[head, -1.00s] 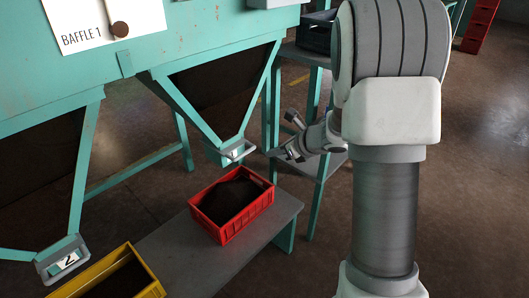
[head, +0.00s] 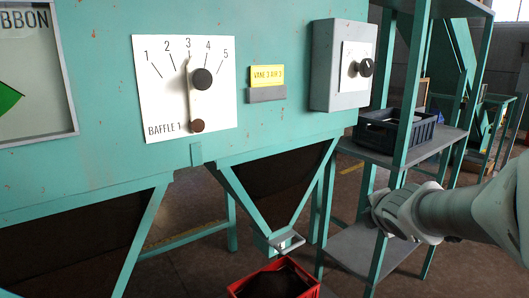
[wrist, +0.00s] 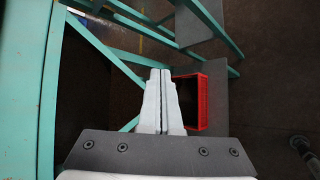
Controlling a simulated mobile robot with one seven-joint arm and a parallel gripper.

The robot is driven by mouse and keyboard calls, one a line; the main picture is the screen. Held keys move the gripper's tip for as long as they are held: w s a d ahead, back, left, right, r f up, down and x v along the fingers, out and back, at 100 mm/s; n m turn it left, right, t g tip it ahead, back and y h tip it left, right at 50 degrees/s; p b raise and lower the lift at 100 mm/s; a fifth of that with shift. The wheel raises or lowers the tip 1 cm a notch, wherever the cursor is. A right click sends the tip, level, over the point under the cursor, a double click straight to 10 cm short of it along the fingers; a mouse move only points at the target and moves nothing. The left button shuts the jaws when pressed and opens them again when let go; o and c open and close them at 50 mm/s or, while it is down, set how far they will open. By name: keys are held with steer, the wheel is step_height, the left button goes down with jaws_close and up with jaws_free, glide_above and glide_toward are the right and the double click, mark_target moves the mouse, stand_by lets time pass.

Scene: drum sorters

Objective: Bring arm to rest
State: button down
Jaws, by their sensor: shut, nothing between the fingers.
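My gripper (wrist: 161,75) shows in the wrist view with its two pale fingers pressed together and nothing between them. It points past the teal frame (wrist: 42,90), with the red crate (wrist: 203,105) below and just right of the fingertips. In the head view my arm reaches in from the right edge, its wrist beside the teal shelf post. The fingers cannot be made out there.
A teal sorter (head: 270,140) carries a baffle dial (head: 150,60) with its pointer near 3, and a grey knob box (head: 325,65). A red crate (head: 250,288) stands under the chute. A dark crate (head: 425,131) sits on the shelf (head: 350,250).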

steer(key=s+a+m+g+y+p, duration=0.1)
steer(key=s+a+m+g, duration=0.3)
steer(key=s+m, duration=0.75)
steer(key=s+a+m+g+y+p, duration=0.1)
steer(key=s+a+m+g, duration=0.1)
steer(key=s+a+m, duration=0.7)
steer(key=s+d+r+p, duration=0.1)
steer(key=r+p, duration=0.6)
steer(key=s+d+r+p, duration=0.2)
steer(key=r+p, duration=0.6)
steer(key=shift+s, duration=0.25)
